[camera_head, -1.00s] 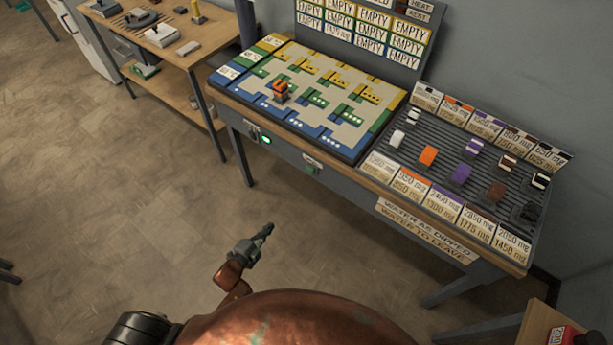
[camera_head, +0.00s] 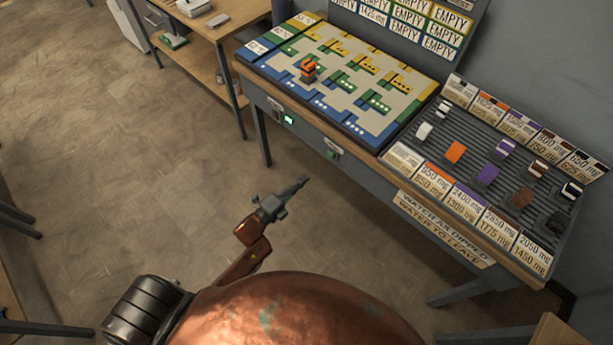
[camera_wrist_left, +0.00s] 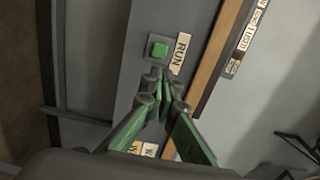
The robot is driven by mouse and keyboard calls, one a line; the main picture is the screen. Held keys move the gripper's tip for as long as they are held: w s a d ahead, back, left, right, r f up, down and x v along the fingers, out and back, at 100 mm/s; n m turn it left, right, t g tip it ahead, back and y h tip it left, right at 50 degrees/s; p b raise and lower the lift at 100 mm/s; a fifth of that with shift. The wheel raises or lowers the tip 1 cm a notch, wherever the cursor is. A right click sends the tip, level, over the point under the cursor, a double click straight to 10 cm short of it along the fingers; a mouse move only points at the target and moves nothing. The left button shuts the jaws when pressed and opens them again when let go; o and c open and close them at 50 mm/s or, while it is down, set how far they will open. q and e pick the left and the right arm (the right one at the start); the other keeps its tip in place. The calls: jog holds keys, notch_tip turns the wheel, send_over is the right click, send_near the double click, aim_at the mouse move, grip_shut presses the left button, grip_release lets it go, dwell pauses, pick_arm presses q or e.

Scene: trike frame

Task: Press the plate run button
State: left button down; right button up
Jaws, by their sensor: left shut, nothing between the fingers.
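The green square run button (camera_head: 332,154) is on the grey front face of the bench, below the coloured plate board (camera_head: 345,85). In the left wrist view the run button (camera_wrist_left: 159,50) stands beside a tilted label reading RUN (camera_wrist_left: 180,54). My left gripper (camera_head: 303,182) is shut and empty, in front of the bench and apart from the button. In the left wrist view the closed fingertips (camera_wrist_left: 164,78) point toward the button, just below it in the picture. My right gripper is not in view.
A lit green indicator (camera_head: 289,120) is left of the button on the same face. An orange block (camera_head: 308,68) stands on the board. A ridged rack (camera_head: 480,150) with several coloured blocks is at the right. Open floor (camera_head: 120,180) lies left of my arm.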

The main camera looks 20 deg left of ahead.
aim_at(330, 156)
pick_arm(q)
jog(key=b+x, duration=0.2)
jog(key=x, duration=0.8)
jog(key=shift+w+d+f, duration=0.15)
jog(key=shift+w+f, duration=0.05)
jog(key=shift+w, duration=0.2)
jog(key=shift+w+d+r, duration=0.1)
jog(key=shift+w+d, duration=0.05)
jog(key=shift+w, duration=0.3)
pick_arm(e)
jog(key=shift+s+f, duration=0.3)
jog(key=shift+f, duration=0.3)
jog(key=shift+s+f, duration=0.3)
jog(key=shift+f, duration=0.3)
